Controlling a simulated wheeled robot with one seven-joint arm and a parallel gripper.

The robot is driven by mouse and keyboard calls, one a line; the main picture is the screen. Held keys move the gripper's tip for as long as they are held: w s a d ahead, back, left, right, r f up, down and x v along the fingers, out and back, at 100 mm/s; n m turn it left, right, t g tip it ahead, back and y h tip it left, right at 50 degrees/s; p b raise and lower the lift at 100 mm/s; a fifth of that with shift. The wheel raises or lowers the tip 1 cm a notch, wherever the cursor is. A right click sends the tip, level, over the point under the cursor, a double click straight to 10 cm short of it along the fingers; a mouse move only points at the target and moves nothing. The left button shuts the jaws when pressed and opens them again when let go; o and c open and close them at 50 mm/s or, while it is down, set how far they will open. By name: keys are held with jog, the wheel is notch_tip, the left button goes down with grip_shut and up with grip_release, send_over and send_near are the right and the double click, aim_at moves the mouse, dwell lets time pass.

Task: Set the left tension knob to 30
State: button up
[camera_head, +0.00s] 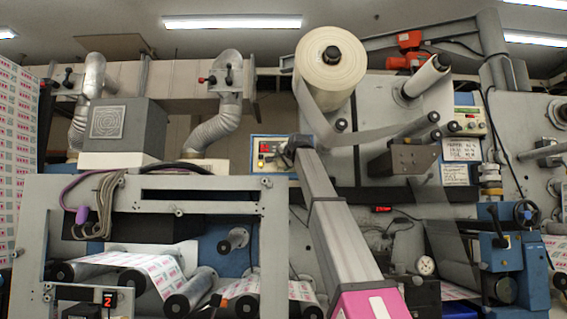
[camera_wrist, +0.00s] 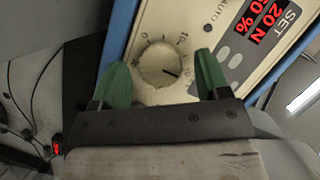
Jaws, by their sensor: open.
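The round tension knob (camera_wrist: 158,64) is pale, with a dark pointer line toward the lower right of its printed scale in the wrist view. It sits on a cream control panel (camera_wrist: 207,20) with a blue edge. Beside it a red display (camera_wrist: 262,20) reads 20 N above a percent value, near the word SET. My gripper (camera_wrist: 162,62) has two green fingers, open on either side of the knob, with a visible gap at each side. In the head view the panel (camera_head: 265,141) is partly hidden by my gripper (camera_head: 292,147).
A large paper roll (camera_head: 331,58) hangs above the panel. A second control box (camera_head: 467,120) with notes stands further right. Rollers with printed web (camera_head: 128,262) lie at the lower left. Loose cables (camera_wrist: 32,100) hang left in the wrist view.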

jog(key=c, duration=0.9)
jog(key=m, duration=0.1)
jog(key=m+t+y, duration=0.1)
jog(key=m, duration=0.1)
jog(key=shift+f, duration=0.25)
jog(key=m+t+y, duration=0.1)
jog(key=m, duration=0.2)
jog(key=shift+m, duration=0.3)
jog(key=m, duration=0.1)
jog(key=m+t, duration=0.1)
jog(key=m, duration=0.1)
jog(key=shift+f+m, duration=0.2)
jog(key=shift+m, duration=0.1)
jog(key=shift+m+t+h, duration=0.3)
jog(key=shift+m+t, duration=0.7)
jog(key=shift+m, duration=1)
